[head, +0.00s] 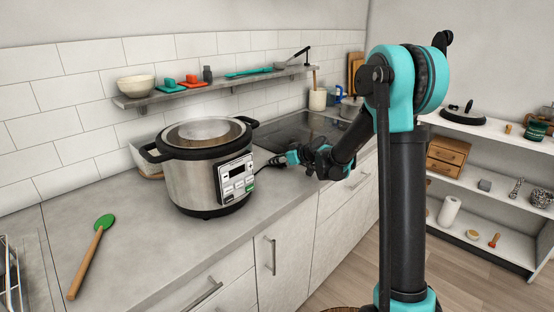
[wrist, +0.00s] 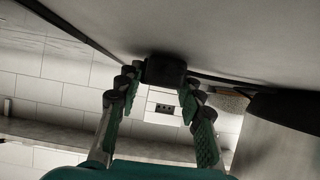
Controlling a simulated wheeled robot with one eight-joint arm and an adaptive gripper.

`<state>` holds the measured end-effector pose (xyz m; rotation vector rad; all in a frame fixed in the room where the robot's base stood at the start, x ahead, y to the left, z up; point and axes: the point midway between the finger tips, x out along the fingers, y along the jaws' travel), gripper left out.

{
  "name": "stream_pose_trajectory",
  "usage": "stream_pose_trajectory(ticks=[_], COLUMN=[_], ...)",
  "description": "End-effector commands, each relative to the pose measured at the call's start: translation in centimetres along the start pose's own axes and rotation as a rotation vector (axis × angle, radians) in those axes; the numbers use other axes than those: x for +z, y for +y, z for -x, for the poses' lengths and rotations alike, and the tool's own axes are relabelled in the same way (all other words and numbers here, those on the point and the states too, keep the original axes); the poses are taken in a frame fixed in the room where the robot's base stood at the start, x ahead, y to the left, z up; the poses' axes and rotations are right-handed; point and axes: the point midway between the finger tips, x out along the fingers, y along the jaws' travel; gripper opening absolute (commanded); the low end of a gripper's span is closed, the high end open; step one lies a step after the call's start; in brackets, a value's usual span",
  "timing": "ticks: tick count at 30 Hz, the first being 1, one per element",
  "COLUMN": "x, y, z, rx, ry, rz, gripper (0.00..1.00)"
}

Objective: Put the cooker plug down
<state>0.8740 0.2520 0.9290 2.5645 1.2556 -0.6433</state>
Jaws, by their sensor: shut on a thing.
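In the head view my gripper (head: 281,160) is just right of the cooker, low over the counter (head: 135,225). The plug is close to the counter surface; I cannot tell whether it touches. The plug is too small to make out in the head view.
A wall socket (wrist: 164,108) shows behind the fingers. A green-headed spatula (head: 92,250) lies on the counter at left. A wall shelf (head: 215,85) holds a bowl and several small items. A dark hob (head: 305,130) lies behind my gripper.

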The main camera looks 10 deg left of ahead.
Motion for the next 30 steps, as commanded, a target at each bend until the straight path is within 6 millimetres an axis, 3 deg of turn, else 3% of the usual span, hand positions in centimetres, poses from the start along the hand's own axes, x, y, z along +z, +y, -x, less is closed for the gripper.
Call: stream_pose_trajectory(ticks=[2,3,7,20,30], x=[0.2,0.2,0.2,-0.7,-0.7], y=[0.0,0.0,0.0,0.0,0.0], z=[-0.1,-0.1,-0.1,0.4,6.5], rx=[0.000,0.000,0.000,0.000,0.002], ry=[0.000,0.000,0.000,0.000,0.000], rz=[0.000,0.000,0.000,0.000,-0.002], gripper=[0.03,0.42,0.58,0.58,0.58])
